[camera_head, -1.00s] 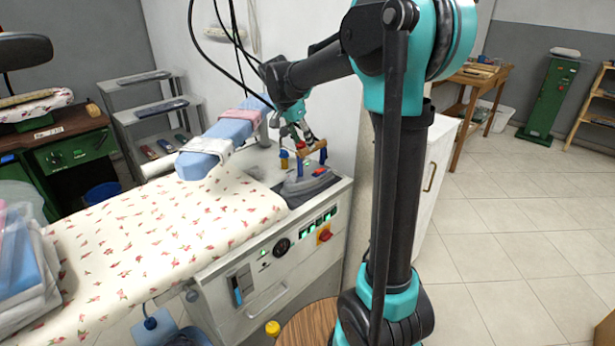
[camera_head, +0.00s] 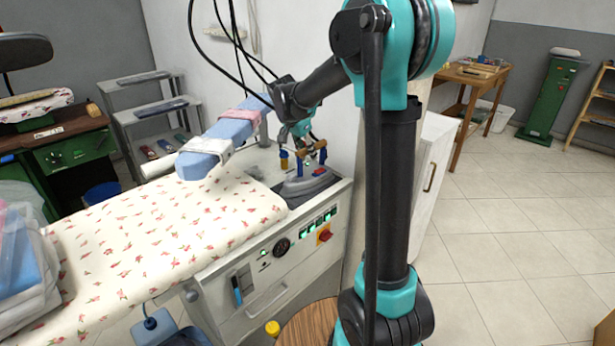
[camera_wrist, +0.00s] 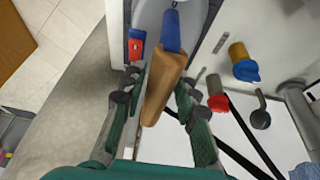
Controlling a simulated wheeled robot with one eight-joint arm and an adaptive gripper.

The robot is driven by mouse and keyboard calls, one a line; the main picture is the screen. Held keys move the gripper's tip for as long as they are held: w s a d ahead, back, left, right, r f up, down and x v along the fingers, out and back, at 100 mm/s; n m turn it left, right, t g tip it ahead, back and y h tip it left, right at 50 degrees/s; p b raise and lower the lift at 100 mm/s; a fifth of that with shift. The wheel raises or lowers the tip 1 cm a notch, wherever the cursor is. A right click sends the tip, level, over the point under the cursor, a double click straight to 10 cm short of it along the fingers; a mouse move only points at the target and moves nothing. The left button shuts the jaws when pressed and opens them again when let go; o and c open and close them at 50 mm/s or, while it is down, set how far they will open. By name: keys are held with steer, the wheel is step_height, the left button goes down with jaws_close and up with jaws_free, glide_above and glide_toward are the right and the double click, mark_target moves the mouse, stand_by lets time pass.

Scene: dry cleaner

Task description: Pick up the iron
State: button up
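The iron (camera_head: 303,187) rests on the right end of the pressing unit's top in the head view. It has a grey body, a brown handle on blue posts and a red part. In the wrist view the iron's handle (camera_wrist: 164,84) runs between my fingers, slightly slanted, with one blue post beyond it. My gripper (camera_head: 307,153) is at the handle from above. In the wrist view my gripper (camera_wrist: 160,98) has its fingers apart, one on each side of the handle. Firm contact on both sides does not show. The iron's underside is hidden.
A floral-covered ironing board (camera_head: 150,240) lies left of the iron. A blue padded sleeve board (camera_head: 215,145) stands behind it. Black cables hang behind. A wall stands close behind the iron.

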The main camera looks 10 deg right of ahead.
jaws_close()
steer(key=shift+r, duration=0.2)
